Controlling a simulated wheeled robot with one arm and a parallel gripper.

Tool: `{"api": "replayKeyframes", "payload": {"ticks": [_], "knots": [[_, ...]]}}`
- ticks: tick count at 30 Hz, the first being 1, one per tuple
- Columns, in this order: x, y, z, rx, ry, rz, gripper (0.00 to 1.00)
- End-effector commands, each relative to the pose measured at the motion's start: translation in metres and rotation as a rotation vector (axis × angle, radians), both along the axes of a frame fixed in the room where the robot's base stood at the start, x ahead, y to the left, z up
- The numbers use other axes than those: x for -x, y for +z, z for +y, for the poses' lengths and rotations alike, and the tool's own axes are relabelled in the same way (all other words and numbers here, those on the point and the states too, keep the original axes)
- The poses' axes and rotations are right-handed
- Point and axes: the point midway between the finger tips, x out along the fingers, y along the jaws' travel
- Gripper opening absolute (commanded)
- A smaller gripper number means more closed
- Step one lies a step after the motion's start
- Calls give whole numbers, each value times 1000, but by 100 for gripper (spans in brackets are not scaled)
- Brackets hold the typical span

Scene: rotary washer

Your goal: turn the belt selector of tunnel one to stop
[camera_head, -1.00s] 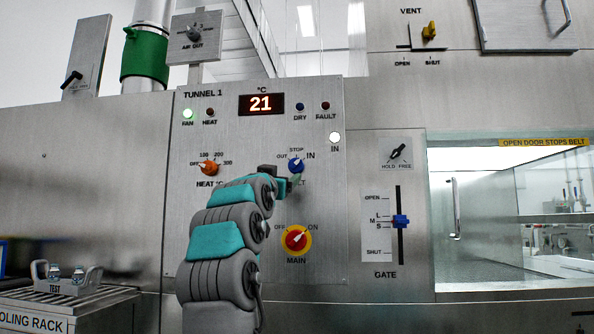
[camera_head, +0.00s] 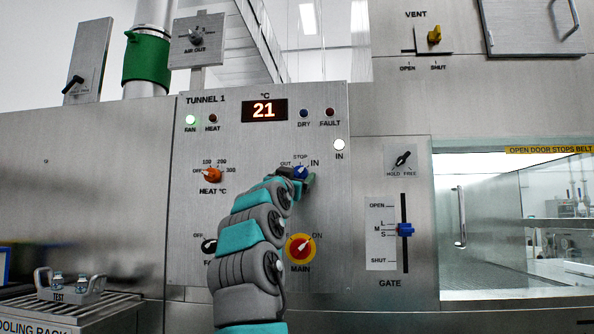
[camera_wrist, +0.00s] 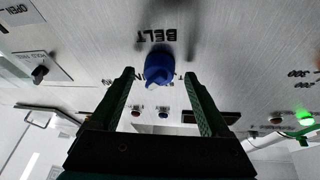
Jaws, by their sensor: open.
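The belt selector is a blue knob (camera_head: 300,171) on the tunnel 1 panel, marked OUT, STOP and IN. Its white pointer aims up and right, toward IN. In the wrist view, which looks upside down, the blue knob (camera_wrist: 159,68) sits by the BELT label. My gripper (camera_wrist: 159,76) is open, with one green finger on each side of the knob's picture position. I cannot tell whether either finger touches it. In the head view my gripper (camera_head: 298,182) is at the knob and partly covers its lower side and the BELT label.
The white IN lamp (camera_head: 339,145) and green FAN lamp (camera_head: 190,120) are lit. Nearby are the HEAT knob (camera_head: 212,174), the red MAIN switch (camera_head: 300,247), the partly hidden fan knob (camera_head: 209,245) and the blue gate slider (camera_head: 405,230).

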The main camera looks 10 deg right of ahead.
Motion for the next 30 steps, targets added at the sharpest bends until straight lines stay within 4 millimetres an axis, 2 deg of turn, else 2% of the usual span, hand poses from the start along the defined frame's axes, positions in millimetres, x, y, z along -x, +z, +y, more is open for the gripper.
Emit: {"api": "replayKeyframes", "payload": {"ticks": [13, 30], "knots": [[-5, 3, -4, 0, 0, -1, 80], [-5, 3, -4, 0, 0, -1, 16]]}}
